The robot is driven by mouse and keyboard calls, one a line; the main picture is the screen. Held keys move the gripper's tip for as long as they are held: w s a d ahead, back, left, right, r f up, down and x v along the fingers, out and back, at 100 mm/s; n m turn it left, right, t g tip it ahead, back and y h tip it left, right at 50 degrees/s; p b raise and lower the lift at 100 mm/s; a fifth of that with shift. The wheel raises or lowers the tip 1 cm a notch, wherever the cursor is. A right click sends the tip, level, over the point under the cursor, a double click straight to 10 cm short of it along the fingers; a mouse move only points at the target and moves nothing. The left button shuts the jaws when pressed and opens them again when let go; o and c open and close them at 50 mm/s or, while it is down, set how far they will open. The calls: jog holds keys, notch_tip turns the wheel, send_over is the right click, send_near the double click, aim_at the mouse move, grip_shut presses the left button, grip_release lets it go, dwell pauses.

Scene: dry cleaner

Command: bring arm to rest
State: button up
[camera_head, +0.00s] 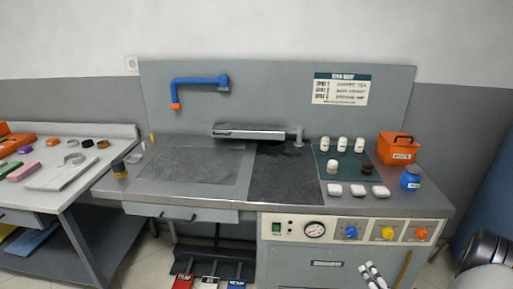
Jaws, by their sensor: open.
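My gripper is not clearly visible in the head view. The rest of the arm is outside the picture, so what the jaws are near cannot be seen.
The spotting bench (225,204) spans the middle, with a blue swing arm (200,82) above it. White-capped bottles, white pads, an orange box (397,148) and a blue jar (410,178) stand at its right. A side table (125,130) with small items is left.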

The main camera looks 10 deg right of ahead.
jog(key=w+a+r+m+g, duration=0.2)
jog(key=w+r+m+g, duration=0.3)
jog(key=r, duration=0.5)
jog(key=s+a+r+m+g+h, duration=0.1)
jog(key=s+a+r+m+h, duration=0.1)
jog(key=a+r+m, duration=0.75)
jog(key=s+a+r+m+g+y, duration=0.1)
jog(key=s+a+r+m+g, duration=0.1)
jog(key=s+a+r+m, duration=0.3)
jog(key=s+a+r+m+g+y, duration=0.2)
jog(key=s+a+r+m, duration=0.2)
jog(key=s+a, duration=1)
jog(key=s+r, duration=0.1)
jog(key=s, duration=0.5)
jog(key=shift+s+m+g+y, duration=0.2)
jog(key=shift+m+g+y, duration=0.1)
jog(key=shift+m+g, duration=0.1)
jog(key=shift+a+r, duration=0.1)
